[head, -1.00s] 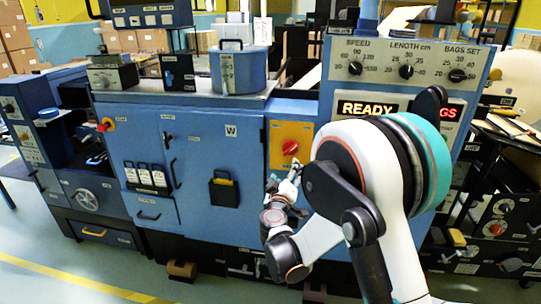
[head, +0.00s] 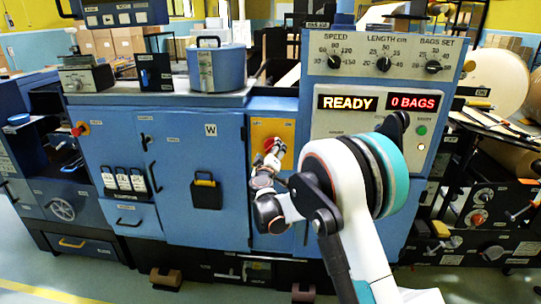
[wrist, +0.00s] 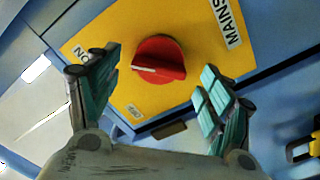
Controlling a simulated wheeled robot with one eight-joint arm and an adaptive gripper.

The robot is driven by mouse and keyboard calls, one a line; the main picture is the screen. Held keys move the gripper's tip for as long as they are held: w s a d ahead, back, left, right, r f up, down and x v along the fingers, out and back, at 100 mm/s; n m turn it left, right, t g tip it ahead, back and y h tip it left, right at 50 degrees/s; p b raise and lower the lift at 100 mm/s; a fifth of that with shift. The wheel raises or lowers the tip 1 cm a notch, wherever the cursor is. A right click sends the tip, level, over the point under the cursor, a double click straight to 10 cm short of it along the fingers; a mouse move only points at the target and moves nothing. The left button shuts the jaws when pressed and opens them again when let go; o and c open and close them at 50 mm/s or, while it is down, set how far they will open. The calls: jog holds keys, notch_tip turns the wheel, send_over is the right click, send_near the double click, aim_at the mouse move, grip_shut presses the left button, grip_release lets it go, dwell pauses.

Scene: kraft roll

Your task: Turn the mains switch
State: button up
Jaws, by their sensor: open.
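The mains switch is a red round knob (wrist: 158,60) with a white pointer line, on a yellow plate (wrist: 185,90) labelled MAINS, with ON and OFF labels. In the wrist view the pointer line aims left, toward the ON label's side. My gripper (wrist: 155,95) is open, with one teal-padded finger on each side of the knob in the picture and a gap to each; contact is not visible. In the head view my gripper (head: 272,153) is in front of the yellow plate (head: 262,130) and hides most of the knob.
A blue cabinet door (head: 205,170) with a yellow-topped black holder is left of the plate. The control panel (head: 380,75) on the right reads READY and 0 BAGS. A blue drum (head: 218,68) stands on the cabinet top.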

jog(key=shift+w, duration=0.25)
jog(key=c, duration=1.1)
jog(key=shift+o, duration=0.2)
